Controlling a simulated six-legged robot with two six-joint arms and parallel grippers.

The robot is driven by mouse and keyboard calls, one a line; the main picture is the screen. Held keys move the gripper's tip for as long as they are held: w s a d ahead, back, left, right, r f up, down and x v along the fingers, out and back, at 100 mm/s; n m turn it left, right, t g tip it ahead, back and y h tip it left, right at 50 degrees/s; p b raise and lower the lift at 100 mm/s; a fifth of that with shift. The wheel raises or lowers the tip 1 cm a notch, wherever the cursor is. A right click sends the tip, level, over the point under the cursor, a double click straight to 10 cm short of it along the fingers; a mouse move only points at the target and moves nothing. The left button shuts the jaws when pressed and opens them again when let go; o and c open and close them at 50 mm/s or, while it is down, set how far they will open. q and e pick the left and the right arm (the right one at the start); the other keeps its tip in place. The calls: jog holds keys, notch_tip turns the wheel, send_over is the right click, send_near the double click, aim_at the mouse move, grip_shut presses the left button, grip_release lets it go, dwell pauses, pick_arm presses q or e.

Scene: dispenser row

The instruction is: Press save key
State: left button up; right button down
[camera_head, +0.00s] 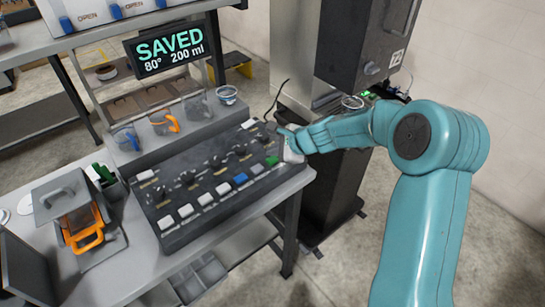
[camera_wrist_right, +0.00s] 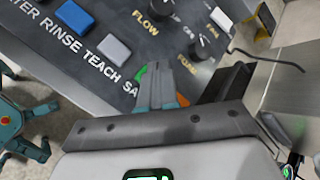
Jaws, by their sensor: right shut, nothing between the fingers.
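The control panel (camera_head: 205,215) is a dark sloped console on the grey bench. The green save key (camera_head: 271,160) sits at the right end of its front row of keys. In the right wrist view the green key (camera_wrist_right: 142,74) is mostly hidden by my fingers, and its label is cut to "SA". My right gripper (camera_head: 289,152) is shut and empty, with its tips at the panel's right end beside the green key. Its shut fingers also show in the right wrist view (camera_wrist_right: 163,75); whether they touch the key is unclear. The display (camera_head: 170,50) reads "SAVED 80° 200 ml".
Blue (camera_head: 240,179) and white keys lie left of the green key, with dark knobs behind. Glass jugs (camera_head: 163,123) stand on the ledge behind the panel. An orange-handled container (camera_head: 83,225) stands at left. A dark machine (camera_head: 365,45) stands right of the bench.

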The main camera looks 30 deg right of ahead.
aim_at(275, 161)
notch_tip(275, 161, up, 5)
jog(key=p, duration=0.5)
jog(key=shift+r, duration=0.1)
jog(key=shift+w, duration=0.1)
dwell(0.5)
